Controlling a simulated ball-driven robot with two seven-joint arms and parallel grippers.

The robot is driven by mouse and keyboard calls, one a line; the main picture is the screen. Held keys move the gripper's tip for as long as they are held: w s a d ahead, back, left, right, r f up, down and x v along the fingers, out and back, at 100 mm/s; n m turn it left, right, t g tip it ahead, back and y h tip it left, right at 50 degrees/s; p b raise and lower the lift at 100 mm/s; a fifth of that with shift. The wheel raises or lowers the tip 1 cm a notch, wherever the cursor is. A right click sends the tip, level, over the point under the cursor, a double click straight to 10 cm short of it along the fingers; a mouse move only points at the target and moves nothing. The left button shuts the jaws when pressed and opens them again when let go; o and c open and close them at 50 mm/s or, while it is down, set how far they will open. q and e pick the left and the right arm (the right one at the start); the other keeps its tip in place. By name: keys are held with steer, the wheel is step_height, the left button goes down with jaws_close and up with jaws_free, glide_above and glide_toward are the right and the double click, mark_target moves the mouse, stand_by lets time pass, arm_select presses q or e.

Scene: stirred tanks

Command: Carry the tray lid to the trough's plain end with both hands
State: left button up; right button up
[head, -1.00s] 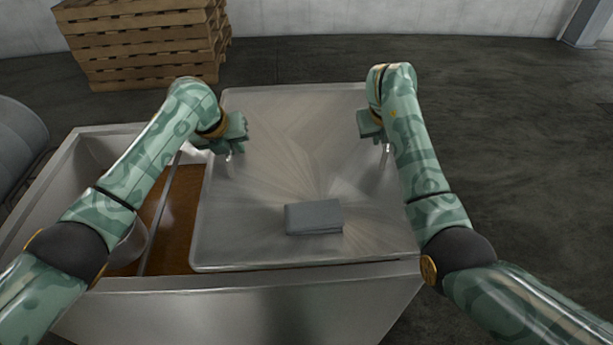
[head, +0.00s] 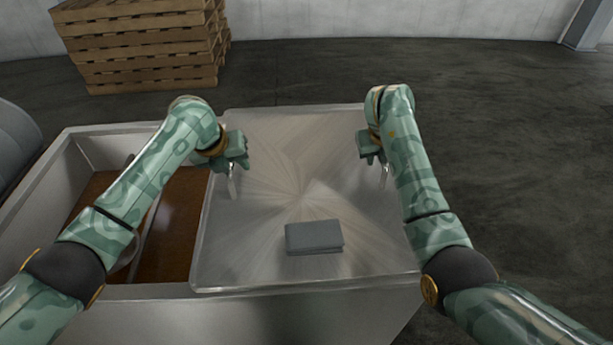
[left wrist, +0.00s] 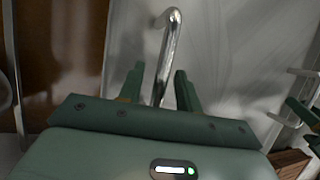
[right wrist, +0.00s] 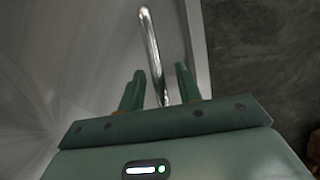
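The tray lid (head: 300,255) is a broad brushed-metal plate lying over the right part of the trough (head: 300,312), apparently flat on its rim. A grey block (head: 314,237) lies on it near the front edge. The left handle (head: 232,185) and right handle (head: 385,176) stand up from the lid's sides. My left gripper (head: 238,164) is open at the left handle; the left wrist view shows the bar (left wrist: 162,75) between its spread fingers with gaps. My right gripper (head: 371,158) is open likewise, with the right bar (right wrist: 152,60) between its fingers.
The trough's left part is uncovered and shows brown contents (head: 180,235) with a metal bar across, partly behind my left arm. A pallet stack (head: 145,45) stands at the back left. A grey cylinder (head: 15,145) is at the far left. Floor on the right is clear.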

steer(key=shift+s+a+r, duration=0.1)
steer(key=shift+s+r, duration=0.05)
steer(key=shift+r, duration=0.15)
arm_select(q)
steer(key=v, duration=1.1)
steer(key=shift+r, duration=0.15)
arm_select(e)
steer(key=v, duration=1.1)
steer(key=shift+r, duration=0.15)
arm_select(q)
steer(key=shift+r, duration=0.1)
arm_select(e)
steer(key=shift+r, duration=0.1)
